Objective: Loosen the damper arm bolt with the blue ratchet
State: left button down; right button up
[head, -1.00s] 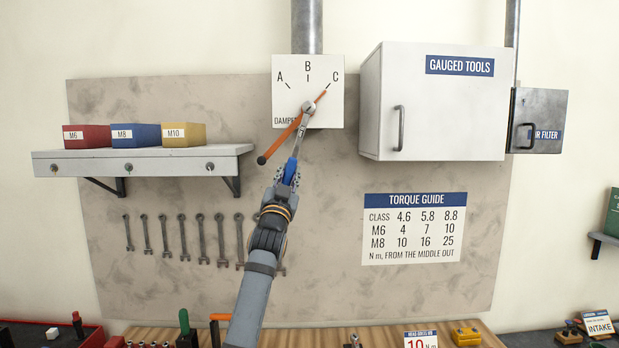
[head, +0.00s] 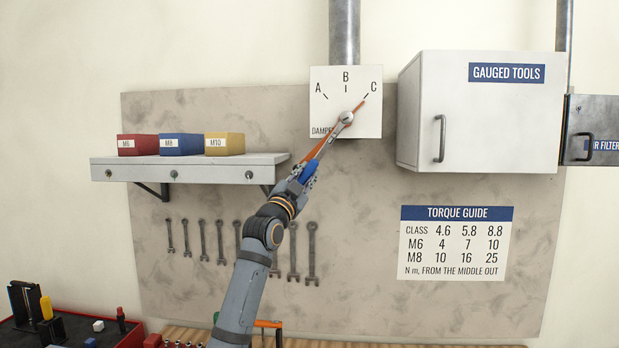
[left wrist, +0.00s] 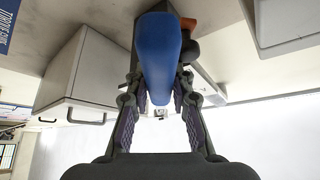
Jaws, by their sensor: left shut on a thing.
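The blue ratchet (head: 311,171) is in my left gripper (head: 303,176), which is shut on its blue handle. In the left wrist view the handle (left wrist: 158,60) lies between the two fingers. The ratchet's grey head (head: 346,118) is over the pivot of the white damper plate (head: 325,88), and it hides the bolt. Whether the head is seated on the bolt I cannot tell. The orange damper arm (head: 359,106) points up right to C. Its lower part runs beside the ratchet and is partly hidden. My right gripper is out of view.
A white gauged tools cabinet (head: 480,115) is right of the plate. A shelf (head: 205,170) with red, blue and yellow boxes is to the left. Wrenches (head: 202,240) hang below it. A red tray (head: 130,338) with loose parts is at lower left.

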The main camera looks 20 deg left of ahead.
pick_arm(q)
jog(key=shift+s, duration=0.1)
jog(key=shift+s+d+b, duration=0.25)
jog(key=shift+s+b, duration=0.2)
jog(key=shift+s, duration=0.4)
jog(key=shift+s+d, duration=0.15)
jog(key=shift+s, duration=0.5)
